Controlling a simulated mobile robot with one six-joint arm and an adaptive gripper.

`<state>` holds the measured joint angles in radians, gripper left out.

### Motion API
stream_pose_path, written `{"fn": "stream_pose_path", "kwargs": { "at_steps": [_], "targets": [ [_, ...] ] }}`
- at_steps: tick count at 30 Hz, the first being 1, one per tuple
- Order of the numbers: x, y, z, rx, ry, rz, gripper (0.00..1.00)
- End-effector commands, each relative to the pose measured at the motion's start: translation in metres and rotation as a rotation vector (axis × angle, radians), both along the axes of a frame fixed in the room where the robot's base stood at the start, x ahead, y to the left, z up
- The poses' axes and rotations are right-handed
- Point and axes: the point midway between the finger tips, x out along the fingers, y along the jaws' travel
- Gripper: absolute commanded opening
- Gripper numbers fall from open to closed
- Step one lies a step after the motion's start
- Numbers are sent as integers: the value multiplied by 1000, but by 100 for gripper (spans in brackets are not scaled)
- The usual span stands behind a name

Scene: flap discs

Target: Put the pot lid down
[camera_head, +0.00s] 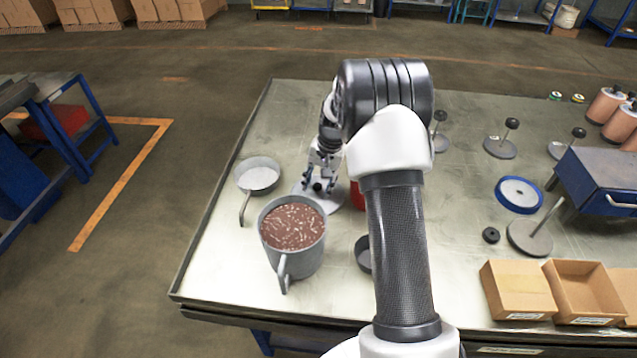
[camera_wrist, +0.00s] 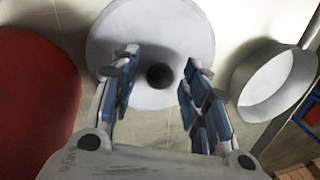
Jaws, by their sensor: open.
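The pot lid (camera_head: 331,204), a pale grey disc with a black knob, lies flat on the table, behind the pot, partly hidden by my gripper. The lid also shows in the wrist view (camera_wrist: 185,35), with its knob (camera_wrist: 158,76) between my fingers. My gripper (camera_head: 318,180) is open above the lid; it also shows in the wrist view (camera_wrist: 158,72), with a gap on both sides of the knob. The grey pot (camera_head: 308,262) stands uncovered in front of the lid, filled with a brown, speckled content.
A small pan (camera_head: 258,176) sits left of the lid, its handle toward the front. A red object (camera_head: 357,196) is close at the right, partly behind my arm. Open cardboard boxes (camera_head: 517,290), a blue-rimmed disc (camera_head: 519,194) and a blue case (camera_head: 600,180) occupy the right side.

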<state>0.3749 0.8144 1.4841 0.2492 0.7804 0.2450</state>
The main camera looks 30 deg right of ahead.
Motion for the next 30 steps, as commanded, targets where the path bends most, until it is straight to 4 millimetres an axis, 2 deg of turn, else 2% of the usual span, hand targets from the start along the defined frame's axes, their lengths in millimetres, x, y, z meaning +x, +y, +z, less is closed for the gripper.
{"fn": "stream_pose_path", "kwargs": {
  "at_steps": [8,11,21,30],
  "targets": [
    [0,0,6,0,-1,0,42],
    [-1,-2,19,-1,-2,0,42],
    [-11,-12,90,-1,-3,-1,42],
    [-17,-14,123,-3,-3,3,42]
  ]
}}
